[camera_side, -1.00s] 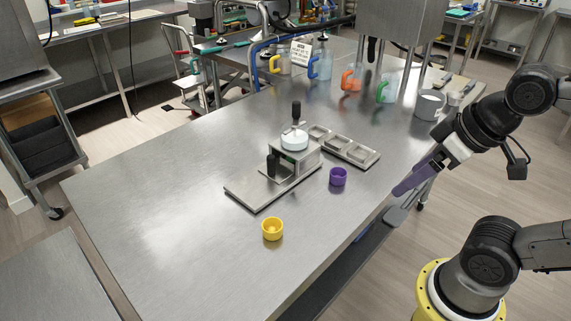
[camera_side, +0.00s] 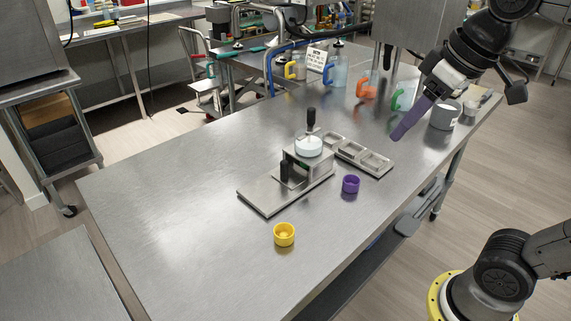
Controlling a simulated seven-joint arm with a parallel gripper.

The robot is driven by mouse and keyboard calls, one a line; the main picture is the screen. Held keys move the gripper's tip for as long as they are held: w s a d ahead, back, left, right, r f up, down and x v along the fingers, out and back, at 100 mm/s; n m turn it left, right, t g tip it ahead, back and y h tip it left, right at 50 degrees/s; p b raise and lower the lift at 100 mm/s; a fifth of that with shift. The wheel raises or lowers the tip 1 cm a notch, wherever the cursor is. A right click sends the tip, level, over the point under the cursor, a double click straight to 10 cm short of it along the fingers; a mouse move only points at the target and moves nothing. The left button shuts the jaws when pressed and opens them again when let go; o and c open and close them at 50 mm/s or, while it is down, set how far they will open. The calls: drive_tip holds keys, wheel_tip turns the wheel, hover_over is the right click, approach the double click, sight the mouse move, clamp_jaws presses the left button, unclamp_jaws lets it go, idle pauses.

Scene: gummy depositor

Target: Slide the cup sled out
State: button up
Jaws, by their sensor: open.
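The depositor stands mid-table, with a white round top (camera_side: 308,146) and a black upright handle (camera_side: 311,118) above it. In front of it a flat metal base (camera_side: 262,194) reaches toward the lower left. The cup sled (camera_side: 293,176) appears to be the small plate on this base under the depositor, with a black upright knob (camera_side: 284,170). No cup shows on it. My gripper (camera_side: 397,135) has purple fingers, is empty, and hangs above the table to the right of the depositor, apart from it. The gap between the fingers is hard to see from this side.
A purple cup (camera_side: 351,184) and a yellow cup (camera_side: 284,234) stand on the table in front of the depositor. A metal mold tray (camera_side: 377,163) lies behind it to the right. Colored-handled jugs and a grey pot (camera_side: 446,115) stand at the back right. The table's left side is clear.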

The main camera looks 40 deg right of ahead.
drive_tip(key=w+r+g, duration=0.1)
drive_tip(key=w+r, duration=0.2)
drive_tip(key=w, duration=0.7)
drive_tip(key=n+g, duration=0.1)
drive_tip(key=g, duration=0.3)
hover_over(284, 162)
wheel_tip(284, 162, down, 12)
drive_tip(key=f, duration=0.1)
wheel_tip(284, 162, down, 14)
drive_tip(key=shift+r, duration=0.25)
clamp_jaws()
drive_tip(key=shift+r, duration=0.1)
